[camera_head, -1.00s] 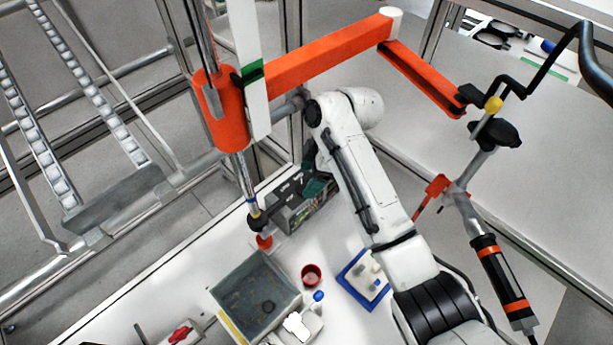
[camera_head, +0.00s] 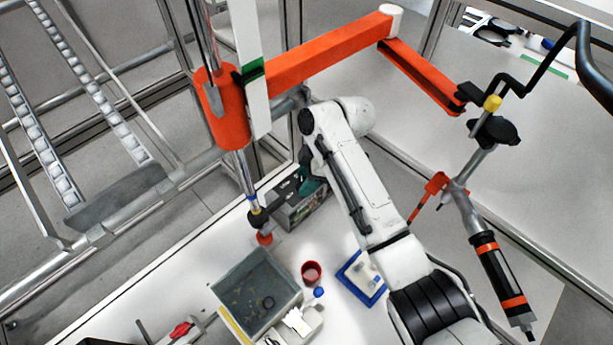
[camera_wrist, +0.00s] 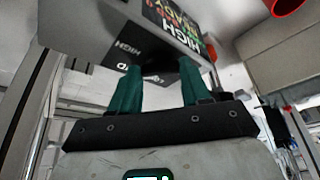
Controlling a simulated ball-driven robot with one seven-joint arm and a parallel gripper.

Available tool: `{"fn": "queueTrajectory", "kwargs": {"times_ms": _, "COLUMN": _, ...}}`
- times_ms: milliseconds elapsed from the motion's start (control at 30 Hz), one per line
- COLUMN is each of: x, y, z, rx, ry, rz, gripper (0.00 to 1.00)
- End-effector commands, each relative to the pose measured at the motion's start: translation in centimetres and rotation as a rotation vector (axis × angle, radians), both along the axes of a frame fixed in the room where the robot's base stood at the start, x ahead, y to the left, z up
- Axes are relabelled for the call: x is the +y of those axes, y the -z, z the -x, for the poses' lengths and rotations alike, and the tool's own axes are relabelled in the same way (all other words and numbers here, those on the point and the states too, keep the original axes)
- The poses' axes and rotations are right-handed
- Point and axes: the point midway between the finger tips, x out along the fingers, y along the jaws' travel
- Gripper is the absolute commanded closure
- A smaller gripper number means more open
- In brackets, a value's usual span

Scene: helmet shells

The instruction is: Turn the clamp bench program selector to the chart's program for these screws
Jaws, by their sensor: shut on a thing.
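The clamp bench control box (camera_head: 300,212) is a grey box at the back of the white bench, partly behind my arm in the head view. In the wrist view its dark display (camera_wrist: 172,22) shows coloured lettering, upside down, with HIGH and READY legible. Below it is a black panel (camera_wrist: 160,68) with white lettering, partly covered by my fingers. My gripper (camera_wrist: 158,78) has two green fingers that reach to this panel. They are shut on the program selector, which is mostly hidden between them. Its pointer direction cannot be told. My gripper also shows at the box in the head view (camera_head: 312,184).
An orange screwdriver arm (camera_head: 325,55) spans above, its vertical tool (camera_head: 250,190) left of the box. A grey tray (camera_head: 255,292), a red cup (camera_head: 312,273) and a blue-edged tray (camera_head: 360,275) stand on the bench. A second tool (camera_head: 500,280) hangs at right.

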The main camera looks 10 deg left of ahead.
Motion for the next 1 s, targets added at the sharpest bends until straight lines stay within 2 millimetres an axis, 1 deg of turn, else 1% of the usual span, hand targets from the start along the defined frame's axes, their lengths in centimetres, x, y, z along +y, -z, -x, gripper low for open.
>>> {"fn": "queueTrajectory", "kwargs": {"times_ms": 33, "x": 0.00, "y": -0.02, "z": 0.00, "rx": 0.000, "ry": 0.000, "rz": 0.000, "gripper": 0.74}}
{"fn": "queueTrajectory", "kwargs": {"times_ms": 133, "x": 0.00, "y": -0.03, "z": 0.00, "rx": 0.000, "ry": 0.000, "rz": 0.000, "gripper": 0.83}}
{"fn": "queueTrajectory", "kwargs": {"times_ms": 167, "x": 0.00, "y": -0.03, "z": 0.00, "rx": 0.000, "ry": 0.000, "rz": 0.000, "gripper": 0.84}}
{"fn": "queueTrajectory", "kwargs": {"times_ms": 300, "x": 0.03, "y": -0.22, "z": 0.09, "rx": -0.001, "ry": 0.043, "rz": -0.001, "gripper": 0.84}}
{"fn": "queueTrajectory", "kwargs": {"times_ms": 500, "x": 0.06, "y": -0.01, "z": 0.35, "rx": 0.000, "ry": 0.227, "rz": -0.001, "gripper": 0.84}}
{"fn": "queueTrajectory", "kwargs": {"times_ms": 633, "x": 0.08, "y": -0.04, "z": 0.39, "rx": -0.001, "ry": 0.320, "rz": -0.001, "gripper": 0.84}}
{"fn": "queueTrajectory", "kwargs": {"times_ms": 767, "x": 0.00, "y": -0.08, "z": 0.34, "rx": -0.002, "ry": 0.359, "rz": -0.001, "gripper": 0.84}}
{"fn": "queueTrajectory", "kwargs": {"times_ms": 1000, "x": -0.01, "y": -0.11, "z": 0.30, "rx": -0.002, "ry": 0.361, "rz": -0.001, "gripper": 0.84}}
